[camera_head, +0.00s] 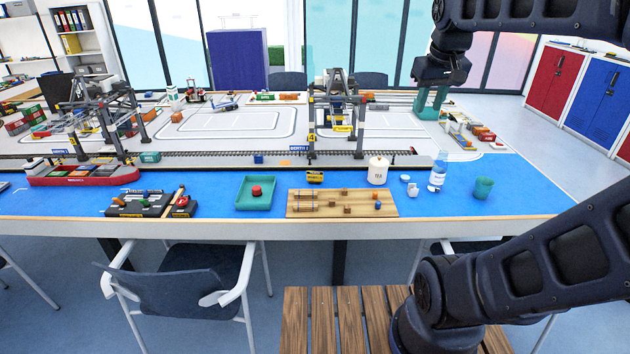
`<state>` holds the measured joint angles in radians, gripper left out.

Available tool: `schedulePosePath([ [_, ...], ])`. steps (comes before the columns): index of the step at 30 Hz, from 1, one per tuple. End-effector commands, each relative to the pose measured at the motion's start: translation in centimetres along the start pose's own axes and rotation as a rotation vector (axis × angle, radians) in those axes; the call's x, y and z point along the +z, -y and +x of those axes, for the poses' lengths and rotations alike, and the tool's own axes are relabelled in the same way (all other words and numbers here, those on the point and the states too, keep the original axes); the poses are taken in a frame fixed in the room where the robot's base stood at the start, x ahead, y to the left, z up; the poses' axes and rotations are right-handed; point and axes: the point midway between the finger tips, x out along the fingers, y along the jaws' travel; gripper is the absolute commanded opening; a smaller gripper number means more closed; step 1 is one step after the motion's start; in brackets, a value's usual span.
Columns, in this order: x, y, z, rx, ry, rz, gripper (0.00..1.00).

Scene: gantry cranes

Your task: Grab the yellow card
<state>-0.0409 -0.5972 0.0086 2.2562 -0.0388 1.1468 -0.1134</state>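My gripper (430,112), with teal fingers, hangs from my dark arm at the upper right, over the far right part of the table. Its fingers look apart, with nothing seen between them. I cannot pick out a yellow card for sure. A small yellow block with dark marks (315,177) stands behind the wooden board. My gripper is far to the right of and beyond both.
A gantry crane (359,110) stands mid-table and another (116,125) at left. Along the front are a red ship (84,177), a teal tray (244,203), a wooden board (300,208), a white canister (377,172), a bottle (438,171) and a teal cup (483,187).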

Motion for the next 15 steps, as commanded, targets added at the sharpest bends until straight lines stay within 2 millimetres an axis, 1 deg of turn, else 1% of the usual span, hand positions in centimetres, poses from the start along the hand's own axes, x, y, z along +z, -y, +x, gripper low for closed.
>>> schedulePosePath([
  [1, -1.6, 0.0, -0.3, 0.001, 0.011, -0.028, 0.30],
  [7, -7.8, 0.0, -1.6, 0.011, 0.062, -0.162, 0.30],
  [15, -16.3, 0.8, -2.0, 0.021, 0.132, -0.341, 0.30],
])
